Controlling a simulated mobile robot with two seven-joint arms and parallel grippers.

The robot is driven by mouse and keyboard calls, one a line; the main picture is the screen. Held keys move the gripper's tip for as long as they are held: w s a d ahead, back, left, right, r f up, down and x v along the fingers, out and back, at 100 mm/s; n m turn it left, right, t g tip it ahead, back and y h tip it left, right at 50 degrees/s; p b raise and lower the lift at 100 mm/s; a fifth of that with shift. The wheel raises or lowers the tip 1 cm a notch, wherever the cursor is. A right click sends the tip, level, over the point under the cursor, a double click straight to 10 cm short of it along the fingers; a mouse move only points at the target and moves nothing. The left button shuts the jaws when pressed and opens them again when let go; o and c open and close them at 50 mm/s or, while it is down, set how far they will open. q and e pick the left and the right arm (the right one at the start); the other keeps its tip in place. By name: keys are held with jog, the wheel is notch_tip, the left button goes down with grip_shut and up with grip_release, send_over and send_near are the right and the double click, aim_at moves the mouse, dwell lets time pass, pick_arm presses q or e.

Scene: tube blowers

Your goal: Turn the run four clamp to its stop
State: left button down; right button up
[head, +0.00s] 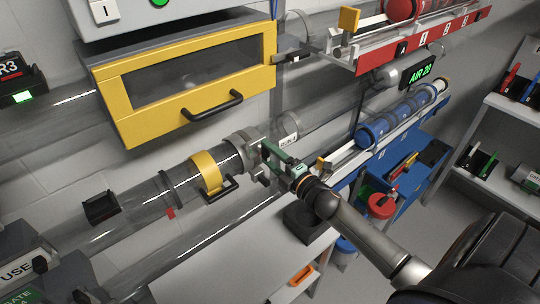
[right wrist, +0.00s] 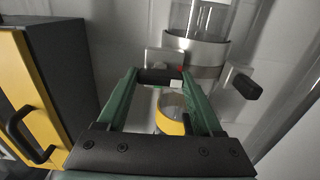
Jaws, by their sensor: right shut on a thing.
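The clear run four tube carries a grey metal clamp (head: 241,142), beside a small label (head: 288,141) that seems to read RUN 4. My right gripper (head: 266,152) reaches the clamp from the right with its green fingers. In the right wrist view, the gripper (right wrist: 160,77) is shut on the black clamp handle (right wrist: 158,75), which lies across between the fingertips. The metal clamp band (right wrist: 200,55) is just beyond it, with a black knob (right wrist: 246,87) to the right. The fingers partly hide the clamp in the head view. My left gripper is not in view.
A yellow-framed drawer (head: 200,80) with a black handle is above and left of the clamp. A yellow band (head: 207,173) with a black handle sits lower on the tube. Blue carriers (head: 400,115) lie in a rack at right. A grey bench (head: 235,270) is below.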

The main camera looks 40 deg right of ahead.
dwell(0.3)
jog(key=o, duration=1.4)
jog(key=shift+c, duration=0.2)
jog(key=s+d+b, duration=0.1)
jog(key=s, duration=1.1)
jog(key=shift+s, duration=0.25)
